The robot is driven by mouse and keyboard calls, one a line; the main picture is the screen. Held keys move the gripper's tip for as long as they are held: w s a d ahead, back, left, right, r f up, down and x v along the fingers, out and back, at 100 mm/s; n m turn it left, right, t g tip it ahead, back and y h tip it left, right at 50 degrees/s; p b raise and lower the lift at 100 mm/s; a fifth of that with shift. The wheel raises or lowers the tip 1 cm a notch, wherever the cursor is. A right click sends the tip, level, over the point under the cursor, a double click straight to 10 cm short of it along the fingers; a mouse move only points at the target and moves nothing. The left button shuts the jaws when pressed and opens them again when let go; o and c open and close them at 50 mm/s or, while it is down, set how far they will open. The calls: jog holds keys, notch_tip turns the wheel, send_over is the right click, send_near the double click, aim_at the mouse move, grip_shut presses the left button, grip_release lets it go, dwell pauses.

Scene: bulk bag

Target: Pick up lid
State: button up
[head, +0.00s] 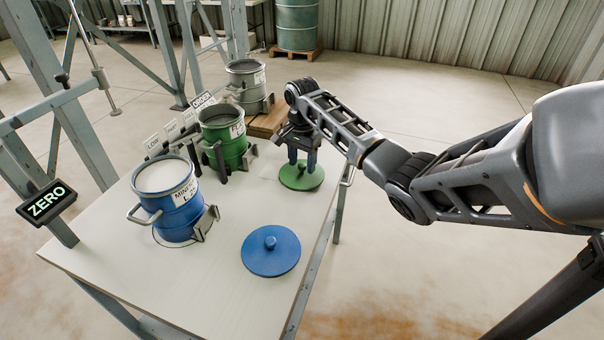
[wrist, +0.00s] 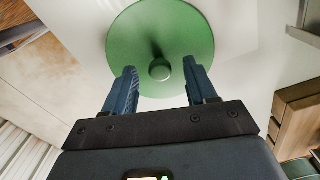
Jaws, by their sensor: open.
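A green lid (head: 301,181) with a central knob lies flat on the white table, to the right of the green drum. A blue lid (head: 271,256) with a knob lies nearer, beside the blue drum. My gripper (head: 301,170) is over the green lid, fingers pointing down. In the wrist view my gripper (wrist: 156,84) has its two blue fingers apart, with the knob of the green lid (wrist: 160,30) between them and a gap on both sides. It holds nothing. Whether the fingertips touch the lid I cannot tell.
A blue drum (head: 174,201), a green drum (head: 222,137) and a grey drum (head: 247,84) stand in a row with clamps beside them. White table (head: 205,268) is clear around the blue lid.

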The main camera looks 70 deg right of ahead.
jog(key=shift+f, duration=0.25)
jog(key=shift+c, duration=0.5)
grip_shut()
